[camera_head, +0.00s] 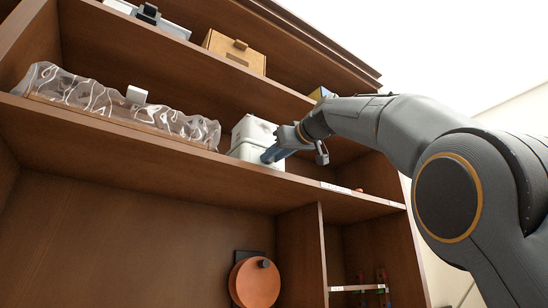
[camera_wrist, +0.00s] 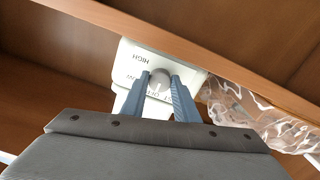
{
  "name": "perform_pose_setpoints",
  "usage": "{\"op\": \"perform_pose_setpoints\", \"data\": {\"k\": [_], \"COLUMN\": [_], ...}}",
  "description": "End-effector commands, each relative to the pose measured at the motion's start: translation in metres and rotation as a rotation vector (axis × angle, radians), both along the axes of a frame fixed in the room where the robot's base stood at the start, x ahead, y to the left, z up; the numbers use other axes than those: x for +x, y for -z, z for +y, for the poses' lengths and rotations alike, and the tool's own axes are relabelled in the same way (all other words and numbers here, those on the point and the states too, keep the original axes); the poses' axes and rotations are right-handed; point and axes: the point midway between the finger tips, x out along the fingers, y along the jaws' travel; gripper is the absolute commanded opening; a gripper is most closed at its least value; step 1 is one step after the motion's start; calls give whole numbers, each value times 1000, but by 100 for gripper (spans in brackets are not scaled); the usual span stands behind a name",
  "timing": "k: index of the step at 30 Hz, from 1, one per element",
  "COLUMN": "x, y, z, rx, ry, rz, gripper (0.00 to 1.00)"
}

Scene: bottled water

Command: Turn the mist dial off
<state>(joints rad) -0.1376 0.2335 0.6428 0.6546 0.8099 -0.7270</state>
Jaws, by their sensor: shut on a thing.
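The mist device is a white box (camera_head: 246,151) on the middle shelf of the brown cabinet, right of the clear plastic wrap. In the wrist view its white front (camera_wrist: 140,62) shows the upside-down word HIGH and other letters partly covered by the fingers. The grey round mist dial (camera_wrist: 160,76) sits between my two blue-grey fingers. My gripper (camera_head: 272,154) reaches the device's front from the right; in the wrist view my gripper (camera_wrist: 161,92) is shut on the dial. A pale pointer mark shows on the dial. The exact setting is hard to read.
Crinkled clear plastic wrap (camera_head: 110,100) fills the shelf to the left, with a small white block (camera_head: 136,95) by it. A cardboard box (camera_head: 234,51) stands on the shelf above. An orange round object (camera_head: 254,283) is below. The shelf edge (camera_head: 150,140) runs close under my gripper.

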Motion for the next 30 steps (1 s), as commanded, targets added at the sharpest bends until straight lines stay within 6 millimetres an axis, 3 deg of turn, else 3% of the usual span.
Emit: {"op": "perform_pose_setpoints", "data": {"k": [7,8,11,22,30], "x": [-1,-1,-1,-4,-38], "y": [-2,-2,-1,0,1], "z": [0,0,0,-4,-27], "rx": [1,1,1,1,1], "ry": [0,0,0,2,2], "rz": [-3,-3,-2,-1,-3], "gripper": [5,31,46,46,46]}}
